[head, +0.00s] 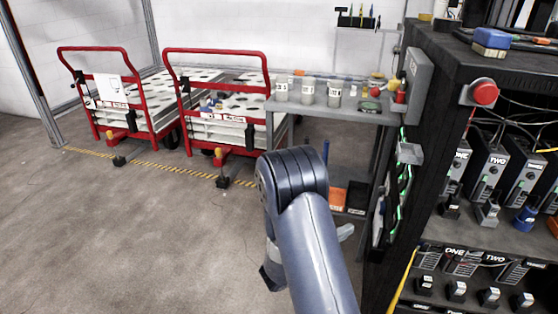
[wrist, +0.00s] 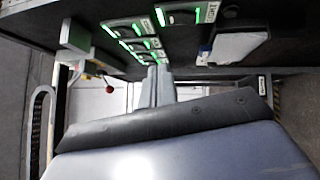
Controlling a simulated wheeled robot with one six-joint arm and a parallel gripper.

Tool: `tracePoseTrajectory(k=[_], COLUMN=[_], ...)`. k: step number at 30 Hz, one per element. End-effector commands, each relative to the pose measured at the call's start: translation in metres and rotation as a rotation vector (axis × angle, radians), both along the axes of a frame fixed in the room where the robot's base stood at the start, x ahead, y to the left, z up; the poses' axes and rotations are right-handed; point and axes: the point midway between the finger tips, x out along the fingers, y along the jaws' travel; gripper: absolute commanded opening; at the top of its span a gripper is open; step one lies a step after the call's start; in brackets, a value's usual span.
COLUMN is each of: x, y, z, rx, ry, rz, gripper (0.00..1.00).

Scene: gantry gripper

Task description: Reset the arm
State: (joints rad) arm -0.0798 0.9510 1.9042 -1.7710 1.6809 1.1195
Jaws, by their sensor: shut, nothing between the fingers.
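My arm (head: 310,215) rises from the bottom middle of the head view, bent at a dark blue-grey joint. It hangs over open floor left of the black rack. My gripper (wrist: 156,86) shows in the wrist view as two grey fingers close together beyond the dark wrist edge. It is shut and empty. In the head view the arm hides most of the gripper.
A black rack (head: 435,135) with labelled devices and a red button (head: 484,92) stands close on the right. A grey bench (head: 350,113) holds several jars. Two red carts (head: 217,52) (head: 92,50) stand at the back. The floor (head: 120,240) at left is clear.

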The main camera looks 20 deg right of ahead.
Motion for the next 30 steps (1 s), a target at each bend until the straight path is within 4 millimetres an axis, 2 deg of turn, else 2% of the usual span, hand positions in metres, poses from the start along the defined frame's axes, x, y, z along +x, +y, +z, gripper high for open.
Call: tracePoseTrajectory(k=[16,26,30], x=[0.019,0.020,0.019], y=[-0.087,-0.079,-0.059], z=[-0.001,-0.014,-0.020], rx=[0.001,-0.072,-0.071], ry=[-0.002,0.046,0.043], rz=[-0.005,0.009,0.013], gripper=[0.00,0.00,0.00])
